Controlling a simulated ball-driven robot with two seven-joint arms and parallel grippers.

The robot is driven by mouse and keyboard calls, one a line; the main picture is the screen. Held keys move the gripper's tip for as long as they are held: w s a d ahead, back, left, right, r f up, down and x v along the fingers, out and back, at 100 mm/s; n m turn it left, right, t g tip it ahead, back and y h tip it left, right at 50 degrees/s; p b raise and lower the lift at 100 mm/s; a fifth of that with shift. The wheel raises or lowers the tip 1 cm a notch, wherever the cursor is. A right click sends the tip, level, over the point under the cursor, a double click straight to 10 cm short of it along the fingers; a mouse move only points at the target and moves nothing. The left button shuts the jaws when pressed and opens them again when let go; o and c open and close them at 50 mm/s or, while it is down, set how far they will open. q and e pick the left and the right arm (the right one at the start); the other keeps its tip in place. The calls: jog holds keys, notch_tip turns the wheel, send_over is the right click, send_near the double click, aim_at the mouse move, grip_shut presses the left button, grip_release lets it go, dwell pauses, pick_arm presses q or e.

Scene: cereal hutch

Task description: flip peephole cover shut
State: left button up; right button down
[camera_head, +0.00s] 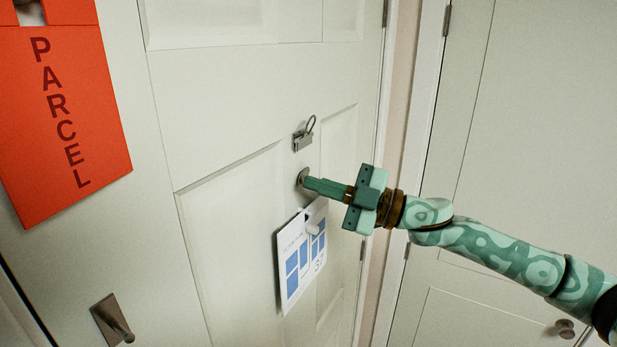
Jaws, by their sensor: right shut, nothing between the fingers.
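A small round metal piece (302,178), which looks like the peephole or its cover, sits on the white door (230,110). My right gripper (308,183) is shut and empty, and its fingertips reach the right side of this piece. They partly hide it, so I cannot tell whether they touch it or how the cover stands. My right arm comes in from the right. My left gripper is not in view.
A metal clip with a ring (302,142) is on the door just above. A white and blue card (301,262) hangs just below. A red PARCEL sign (65,125) hangs at left, above a metal handle (112,320). Another door with a knob (565,328) stands at right.

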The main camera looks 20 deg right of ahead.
jog(key=n, duration=0.1)
jog(key=n+g, duration=0.1)
jog(key=n, duration=0.1)
jog(key=f+n, duration=0.1)
jog(key=shift+w+d+p, duration=0.1)
jog(key=shift+d+p, duration=0.15)
jog(key=shift+p, duration=0.05)
jog(key=n, duration=0.1)
jog(key=n+g, duration=0.1)
jog(key=n, duration=0.1)
jog(key=f+n+h, duration=0.1)
jog(key=shift+w+d+n+g+p, duration=0.2)
jog(key=shift+d+n+g+p, duration=0.1)
jog(key=shift+d+n+p, duration=0.1)
jog(key=shift+f, duration=0.1)
